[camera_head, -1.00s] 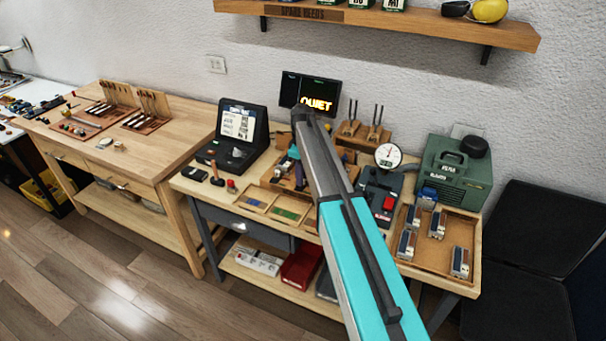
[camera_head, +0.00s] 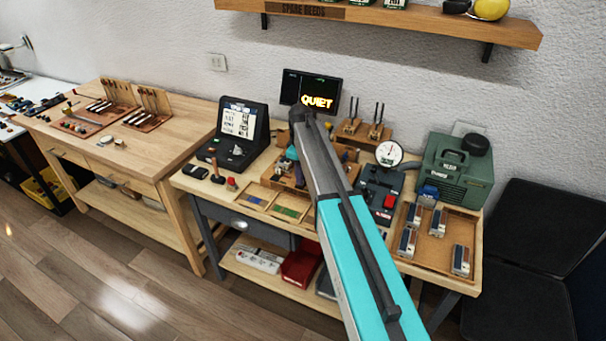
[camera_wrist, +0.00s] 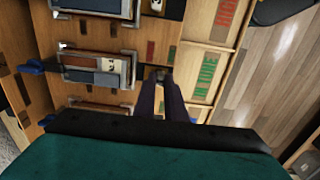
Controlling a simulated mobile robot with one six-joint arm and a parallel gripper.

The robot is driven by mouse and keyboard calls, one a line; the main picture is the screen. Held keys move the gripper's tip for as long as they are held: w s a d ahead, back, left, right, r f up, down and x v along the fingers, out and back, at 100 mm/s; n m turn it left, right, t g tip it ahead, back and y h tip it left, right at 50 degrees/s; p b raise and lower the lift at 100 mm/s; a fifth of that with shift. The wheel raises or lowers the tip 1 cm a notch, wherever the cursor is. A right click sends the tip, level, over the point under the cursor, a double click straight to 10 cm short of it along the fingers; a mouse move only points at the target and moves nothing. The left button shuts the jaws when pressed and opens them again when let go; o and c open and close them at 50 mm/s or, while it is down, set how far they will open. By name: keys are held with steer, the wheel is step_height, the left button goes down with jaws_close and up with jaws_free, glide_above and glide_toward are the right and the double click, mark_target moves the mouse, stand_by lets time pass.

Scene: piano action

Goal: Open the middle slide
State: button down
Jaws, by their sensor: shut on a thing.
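In the wrist view several metal-framed slides lie on a wooden block, with blue knobs at their left ends. The middle slide (camera_wrist: 95,70) has a small dark knob (camera_wrist: 155,71) in line with its right side. My gripper (camera_wrist: 160,76) has its two dark fingers shut on this small knob, and they hide part of it. How far the slide stands open is hard to tell. In the head view my arm covers much of the wooden block (camera_head: 284,178), and the fingertips are not clear there.
A tray (camera_wrist: 205,73) with red and green labelled compartments lies right of the fingers. In the head view a dial gauge (camera_head: 389,153), a green machine (camera_head: 455,170) and a wooden tray of small blocks (camera_head: 437,250) stand to the right. A screen (camera_head: 312,92) reads QUIET.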

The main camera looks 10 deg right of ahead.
steer(key=shift+s+a, duration=0.6)
steer(key=shift+s, duration=0.2)
steer(key=c, duration=1.8)
jaws_free()
steer(key=shift+r, duration=0.1)
steer(key=shift+r+b, duration=0.45)
steer(key=shift+r, duration=0.3)
step_height(320, 180, up, 12)
steer(key=b, duration=0.3)
